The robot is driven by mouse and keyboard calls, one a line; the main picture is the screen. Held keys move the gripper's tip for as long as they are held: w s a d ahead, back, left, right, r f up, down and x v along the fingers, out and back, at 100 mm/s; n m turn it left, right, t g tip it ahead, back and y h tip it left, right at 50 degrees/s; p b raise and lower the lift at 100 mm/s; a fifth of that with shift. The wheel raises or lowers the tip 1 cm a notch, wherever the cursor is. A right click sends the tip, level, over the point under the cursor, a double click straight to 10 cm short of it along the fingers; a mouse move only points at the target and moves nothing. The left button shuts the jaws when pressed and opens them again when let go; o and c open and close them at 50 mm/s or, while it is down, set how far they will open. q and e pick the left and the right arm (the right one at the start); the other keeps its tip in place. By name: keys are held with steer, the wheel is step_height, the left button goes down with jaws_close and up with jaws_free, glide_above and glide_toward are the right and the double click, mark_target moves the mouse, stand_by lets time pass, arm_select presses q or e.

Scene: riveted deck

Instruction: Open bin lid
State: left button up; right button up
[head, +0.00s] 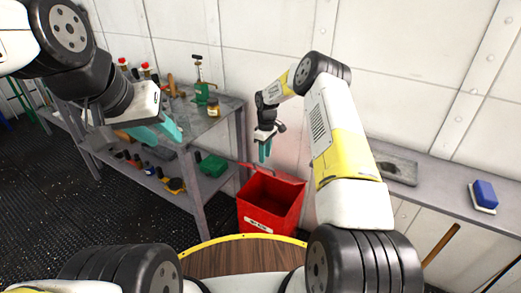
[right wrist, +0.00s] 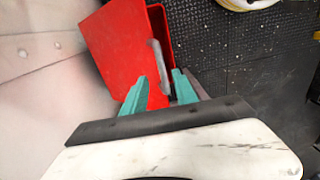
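The red bin (head: 268,217) stands on the floor against the wall, with a pale label on its front. The right wrist view shows a flat red panel (right wrist: 110,45) of the bin and a grey bar handle (right wrist: 155,58). My right gripper (head: 264,152) is above the bin's back part. Its teal fingers (right wrist: 160,90) are apart, with the handle's lower end seen between them; contact is unclear. My left gripper (head: 166,130) is open and empty by the shelf table.
A grey metal shelf table (head: 220,125) with bottles, tools and a green pump (head: 201,92) stands left of the bin. A ledge with a blue block (head: 485,194) runs along the right wall. A round wooden top (head: 235,259) is in front. Dark floor lies open at left.

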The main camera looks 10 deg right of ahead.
step_height(320, 180, up, 3)
steer(key=shift+f, duration=0.2)
steer(key=shift+c, duration=0.2)
